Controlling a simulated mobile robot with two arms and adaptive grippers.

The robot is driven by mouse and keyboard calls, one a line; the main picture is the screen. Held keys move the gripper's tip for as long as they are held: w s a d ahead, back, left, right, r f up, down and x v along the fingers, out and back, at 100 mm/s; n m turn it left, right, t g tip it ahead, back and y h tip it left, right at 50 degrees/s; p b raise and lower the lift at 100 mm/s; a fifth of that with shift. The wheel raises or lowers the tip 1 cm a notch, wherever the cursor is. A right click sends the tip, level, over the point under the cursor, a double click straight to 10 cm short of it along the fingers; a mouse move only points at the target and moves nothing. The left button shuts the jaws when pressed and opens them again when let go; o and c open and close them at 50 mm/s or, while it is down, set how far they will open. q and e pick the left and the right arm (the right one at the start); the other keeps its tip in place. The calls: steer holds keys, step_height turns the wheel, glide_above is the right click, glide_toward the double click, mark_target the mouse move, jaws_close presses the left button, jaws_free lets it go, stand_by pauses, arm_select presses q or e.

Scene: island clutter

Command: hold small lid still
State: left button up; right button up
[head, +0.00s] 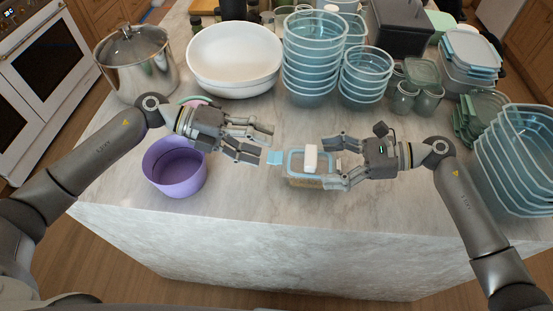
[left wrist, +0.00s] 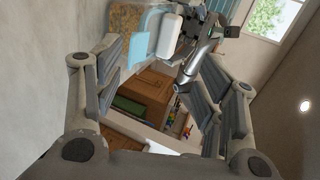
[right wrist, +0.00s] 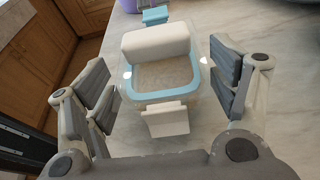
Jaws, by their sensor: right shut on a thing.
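The small lid (head: 294,166) has a light blue rim and a clear middle. It sits on a small clear container (head: 304,183) with tan contents near the counter's front. A white block (head: 310,158) rests across the lid, and a light blue flap (head: 275,157) sticks out to the left. My right gripper (head: 332,163) is shut on the small lid, with fingers on two sides; whether they also press the container is unclear. In the right wrist view, the lid's blue rim (right wrist: 150,97) lies between the fingers. My left gripper (head: 259,144) is open and empty, left of the lid.
A purple pot (head: 174,184) stands left, below my left gripper. Behind are a steel pot (head: 138,75), white bowls (head: 234,83) and stacked clear blue-rimmed containers (head: 313,72). More stacked containers (head: 520,165) stand right. The counter's front edge is close; bare marble lies between purple pot and lid.

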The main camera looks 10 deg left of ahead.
arm_select(q)
steer(key=shift+a+r, duration=0.2)
steer(key=shift+a, duration=1.3)
arm_select(e)
steer(key=shift+s+f, duration=0.1)
steer(key=shift+f, duration=0.2)
steer(key=o, duration=1.7)
steer(key=shift+c, duration=0.2)
arm_select(q)
steer(key=shift+w, duration=0.15)
arm_select(e)
steer(key=shift+r, duration=0.1)
steer(key=shift+r, duration=0.1)
steer(key=v, duration=0.7)
steer(key=shift+d, duration=0.25)
steer(key=shift+r, duration=3)
